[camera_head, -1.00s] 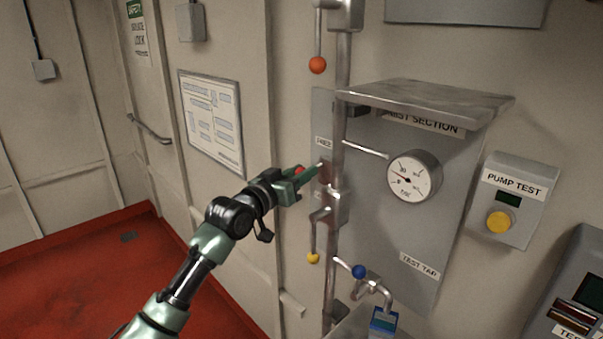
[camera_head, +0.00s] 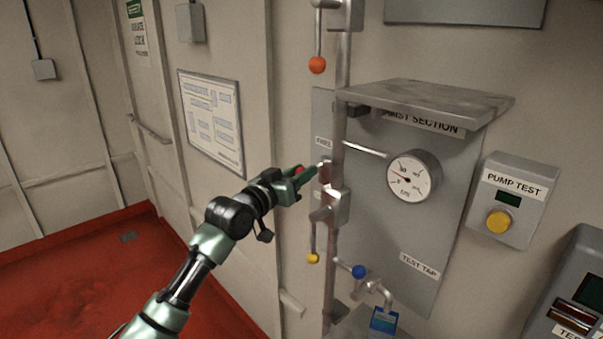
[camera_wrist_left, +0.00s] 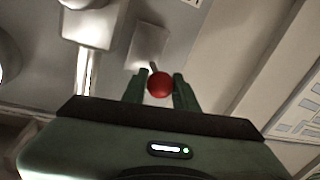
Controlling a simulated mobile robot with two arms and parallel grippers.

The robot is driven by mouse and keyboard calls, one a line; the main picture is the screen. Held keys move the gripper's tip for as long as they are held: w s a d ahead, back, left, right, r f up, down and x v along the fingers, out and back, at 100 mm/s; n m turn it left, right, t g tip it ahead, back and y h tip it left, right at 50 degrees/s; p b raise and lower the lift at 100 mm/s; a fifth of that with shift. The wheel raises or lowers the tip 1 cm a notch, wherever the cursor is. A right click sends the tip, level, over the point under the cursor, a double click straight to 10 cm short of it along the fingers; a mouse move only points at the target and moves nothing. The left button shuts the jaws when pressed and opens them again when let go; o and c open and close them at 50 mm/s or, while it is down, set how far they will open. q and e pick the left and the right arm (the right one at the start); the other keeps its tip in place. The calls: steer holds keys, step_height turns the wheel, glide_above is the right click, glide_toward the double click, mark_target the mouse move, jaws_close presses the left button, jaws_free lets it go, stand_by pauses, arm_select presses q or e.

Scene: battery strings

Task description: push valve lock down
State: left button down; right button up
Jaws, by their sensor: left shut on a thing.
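A red ball knob (camera_wrist_left: 160,84) sits on a short stem between the fingers of my left gripper (camera_wrist_left: 160,92) in the left wrist view. The gripper is shut on it. In the head view, my left gripper (camera_head: 304,171) reaches in from the left to the vertical steel pipe, and a bit of the red knob (camera_head: 299,169) shows between its fingers. The stem's joint at the pipe is partly hidden behind the fingertips. I cannot tell which part is the valve lock. My right gripper is out of view.
An orange ball lever (camera_head: 317,65) hangs above and a yellow ball lever (camera_head: 313,258) below. A blue knob (camera_head: 358,271) is at the test tap. A pressure gauge (camera_head: 412,178) and a metal shelf (camera_head: 430,98) stick out to the right. Open floor (camera_head: 100,275) lies left.

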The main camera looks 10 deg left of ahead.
arm_select(q)
step_height(320, 180, down, 4)
steer(key=shift+r+b, duration=0.15)
steer(key=shift+b, duration=0.85)
steer(key=c, duration=1.1)
jaws_free()
steer(key=shift+r, duration=0.1)
